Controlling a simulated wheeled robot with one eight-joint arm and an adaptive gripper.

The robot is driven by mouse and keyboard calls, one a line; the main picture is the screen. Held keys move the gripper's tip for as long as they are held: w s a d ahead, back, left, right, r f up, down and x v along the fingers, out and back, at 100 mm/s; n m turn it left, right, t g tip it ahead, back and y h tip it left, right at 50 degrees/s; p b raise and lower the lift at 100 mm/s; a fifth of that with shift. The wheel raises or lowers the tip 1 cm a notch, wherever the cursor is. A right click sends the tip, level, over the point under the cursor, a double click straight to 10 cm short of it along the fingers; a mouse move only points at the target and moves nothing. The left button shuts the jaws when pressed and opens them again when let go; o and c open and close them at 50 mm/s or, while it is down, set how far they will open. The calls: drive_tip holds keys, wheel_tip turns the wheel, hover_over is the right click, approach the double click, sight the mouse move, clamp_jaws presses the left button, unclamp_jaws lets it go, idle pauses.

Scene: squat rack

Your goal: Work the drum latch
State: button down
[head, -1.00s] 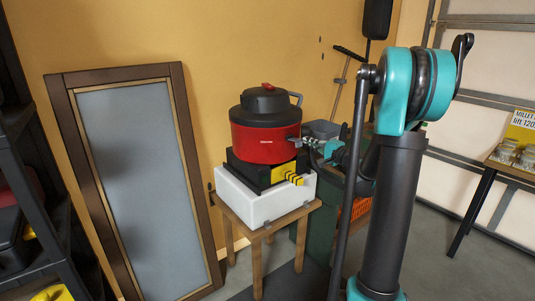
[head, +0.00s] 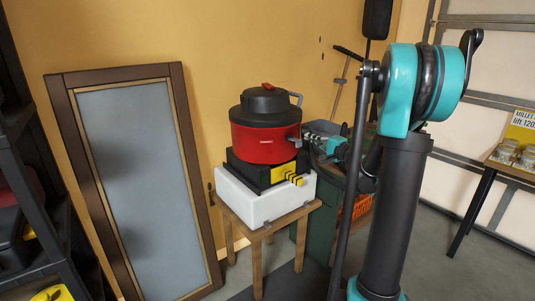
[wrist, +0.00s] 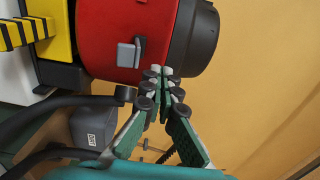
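The red drum (head: 262,146) with a black lid (head: 265,102) stands upright on the stack at the room's wall. In the wrist view the drum (wrist: 100,30) appears turned on its side, with its lid (wrist: 198,35) to the right. The drum latch, a small grey tab (wrist: 130,53), sits on the drum's red side near the lid. My gripper (wrist: 161,72) is beside the latch, near the drum's rim and apart from the latch. Its fingertips are together with nothing visible between them. In the head view my gripper (head: 306,137) is right of the drum.
The drum rests on a black and yellow case (head: 280,175) over a white block (head: 262,204) on a small wooden stool (head: 265,232). A dark green bin (head: 316,235) stands close behind to the right. A framed panel (head: 135,180) leans at left.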

idle(0.4)
drive_tip(key=shift+s+d+f, duration=0.1)
drive_tip(key=shift+f, duration=0.4)
drive_tip(key=v, duration=0.6)
drive_tip(key=shift+s+d, duration=0.25)
drive_tip(key=shift+s, duration=0.05)
drive_tip(key=shift+a, duration=0.1)
